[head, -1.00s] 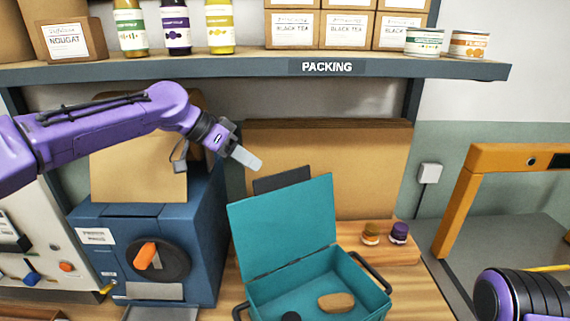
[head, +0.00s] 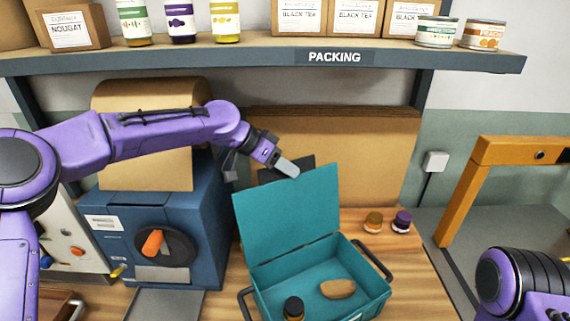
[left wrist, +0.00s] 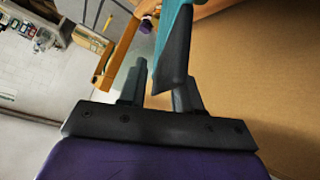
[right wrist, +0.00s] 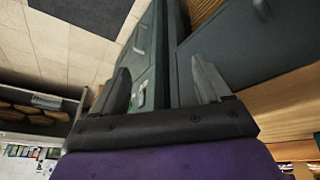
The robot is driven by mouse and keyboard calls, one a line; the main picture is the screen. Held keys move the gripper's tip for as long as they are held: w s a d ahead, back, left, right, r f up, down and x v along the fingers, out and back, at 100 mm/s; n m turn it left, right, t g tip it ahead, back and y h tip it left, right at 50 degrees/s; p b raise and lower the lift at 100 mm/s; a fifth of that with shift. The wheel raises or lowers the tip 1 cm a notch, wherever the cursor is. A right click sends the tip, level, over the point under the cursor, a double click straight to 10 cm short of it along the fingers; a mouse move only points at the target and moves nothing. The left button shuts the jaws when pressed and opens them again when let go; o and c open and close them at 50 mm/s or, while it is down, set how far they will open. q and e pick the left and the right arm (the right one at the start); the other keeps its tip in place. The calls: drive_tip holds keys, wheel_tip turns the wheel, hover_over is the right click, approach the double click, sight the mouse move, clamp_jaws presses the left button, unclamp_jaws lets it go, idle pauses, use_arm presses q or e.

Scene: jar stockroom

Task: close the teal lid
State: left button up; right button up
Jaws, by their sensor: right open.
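The teal lid (head: 288,218) stands open, tilted back from the teal box (head: 375,288) on the table. A dark flat tab (head: 268,175) shows at the lid's top edge. My left gripper (head: 287,168) is at the lid's upper edge, in front of or beside the tab. In the left wrist view its fingers (left wrist: 158,92) are apart, and the dark tab (left wrist: 173,55) with a teal strip (left wrist: 172,28) reaches close to them. I cannot tell whether they touch. My right gripper (right wrist: 163,88) is open and empty in the right wrist view, away from the lid.
The box holds a brown oval thing (head: 338,289) and a dark-capped jar (head: 293,307). A blue machine (head: 205,265) stands left. The packing shelf (head: 230,62) hangs above, and cardboard sheets (head: 370,150) stand behind.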

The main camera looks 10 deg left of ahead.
use_arm(q)
clamp_jaws()
idle(1.4)
